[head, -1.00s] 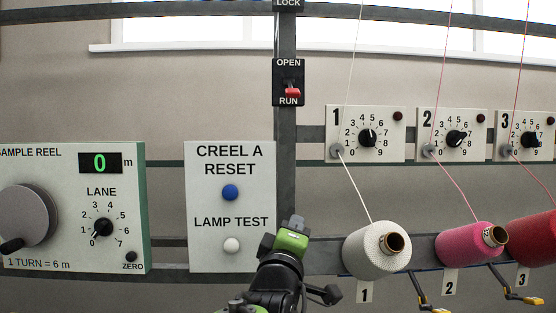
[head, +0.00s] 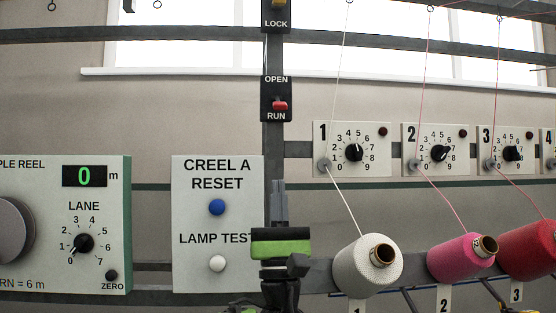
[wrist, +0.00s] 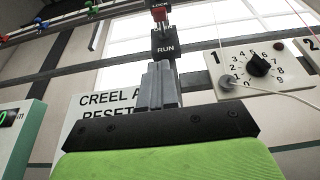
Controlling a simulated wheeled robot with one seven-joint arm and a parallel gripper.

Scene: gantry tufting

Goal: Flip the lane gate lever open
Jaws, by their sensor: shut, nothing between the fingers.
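The lane gate lever (head: 279,104) is a small red handle on a black plate marked OPEN above and RUN below, on the grey upright post. Its handle sits low, just above the RUN label. My gripper (head: 279,184) is below the plate, fingers pointing up, shut and empty, apart from the lever. In the wrist view the gripper's fingertips (wrist: 161,68) overlap the post just below the RUN label.
A LOCK plate (head: 275,20) is higher on the post. The CREEL A RESET panel (head: 190,270) stands left, partly behind my gripper. Numbered dial panel 1 (head: 335,165) and a white yarn cone (head: 360,268) are at right. A thread rises near the post's right side.

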